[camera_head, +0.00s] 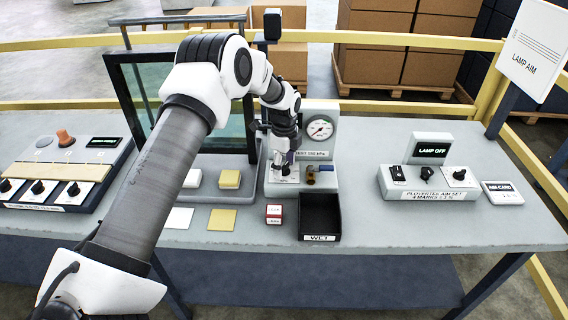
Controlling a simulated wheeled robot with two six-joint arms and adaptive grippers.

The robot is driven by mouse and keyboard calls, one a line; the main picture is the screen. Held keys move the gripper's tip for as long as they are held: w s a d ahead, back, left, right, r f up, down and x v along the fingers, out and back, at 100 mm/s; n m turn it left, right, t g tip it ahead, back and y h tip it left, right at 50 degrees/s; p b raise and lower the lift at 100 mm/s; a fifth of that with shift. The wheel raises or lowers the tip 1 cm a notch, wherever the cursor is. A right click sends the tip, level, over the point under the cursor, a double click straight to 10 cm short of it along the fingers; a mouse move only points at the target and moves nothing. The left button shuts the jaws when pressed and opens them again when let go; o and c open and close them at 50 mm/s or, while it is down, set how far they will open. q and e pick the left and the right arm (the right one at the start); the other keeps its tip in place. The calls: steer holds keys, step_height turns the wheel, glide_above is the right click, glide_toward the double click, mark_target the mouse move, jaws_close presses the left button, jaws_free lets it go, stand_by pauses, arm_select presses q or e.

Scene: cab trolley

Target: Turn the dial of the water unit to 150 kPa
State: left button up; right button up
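The water unit (330,148) is a pale grey box with a round white pressure gauge (320,129). A label ending in "kPa" sits below the gauge, partly covered by my arm. My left arm reaches in from the lower left. My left gripper (284,166) points down at the left part of the unit's base, close to its top face. The dial is not clearly visible; the gripper and wrist cover that spot. I cannot tell whether the fingers touch or grip it. A small brass and dark fitting (312,176) is right of the gripper. My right gripper is out of view.
A black tray (320,238) marked "WET" and small red-and-white blocks (274,214) are in front. A lamp unit (430,182) stands right, a control panel (62,180) left. A dark-framed glass pane (150,90) stands behind my arm. Clear table lies between the tray and the lamp unit.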

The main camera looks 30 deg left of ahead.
mark_target(284, 165)
arm_select(q)
steer(key=shift+r, duration=0.1)
step_height(284, 165, up, 12)
stand_by(0.4)
stand_by(0.4)
